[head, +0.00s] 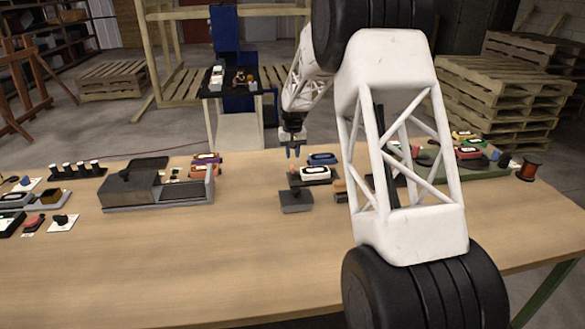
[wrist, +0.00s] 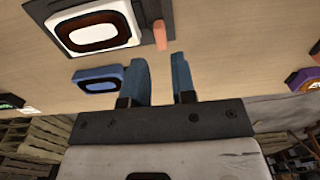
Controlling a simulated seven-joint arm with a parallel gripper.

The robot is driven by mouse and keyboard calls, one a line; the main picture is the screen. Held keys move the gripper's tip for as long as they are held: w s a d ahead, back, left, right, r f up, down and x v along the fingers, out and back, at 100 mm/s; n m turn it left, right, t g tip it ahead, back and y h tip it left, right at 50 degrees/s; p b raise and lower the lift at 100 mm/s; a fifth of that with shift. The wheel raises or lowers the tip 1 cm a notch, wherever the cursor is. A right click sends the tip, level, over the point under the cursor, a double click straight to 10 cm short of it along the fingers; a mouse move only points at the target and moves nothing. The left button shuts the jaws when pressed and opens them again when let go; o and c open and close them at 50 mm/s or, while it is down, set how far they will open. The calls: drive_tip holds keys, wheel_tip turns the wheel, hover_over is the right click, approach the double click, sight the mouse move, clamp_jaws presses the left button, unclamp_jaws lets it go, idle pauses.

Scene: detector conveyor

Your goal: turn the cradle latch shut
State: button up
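The cradle is a dark plate holding a white detector with a dark ring. In the wrist view the white detector (wrist: 98,30) lies at the upper left, and the cradle's dark plate (wrist: 150,10) shows around it. A small orange-pink latch peg (wrist: 160,36) stands at the plate's edge beside the detector. In the head view my gripper (head: 293,153) is just behind the cradle.
A blue detector (wrist: 98,79) lies close to my fingers; it also shows in the head view (head: 323,158). A grey machine (head: 140,185) and purple-orange pieces (head: 206,160) stand to the left. A grey block (head: 296,201) lies in front. The front tabletop (head: 200,260) is clear.

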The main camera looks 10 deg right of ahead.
sight(292, 167)
drive_tip(key=shift+f, duration=3.3)
drive_tip(key=shift+c, duration=0.4)
clamp_jaws()
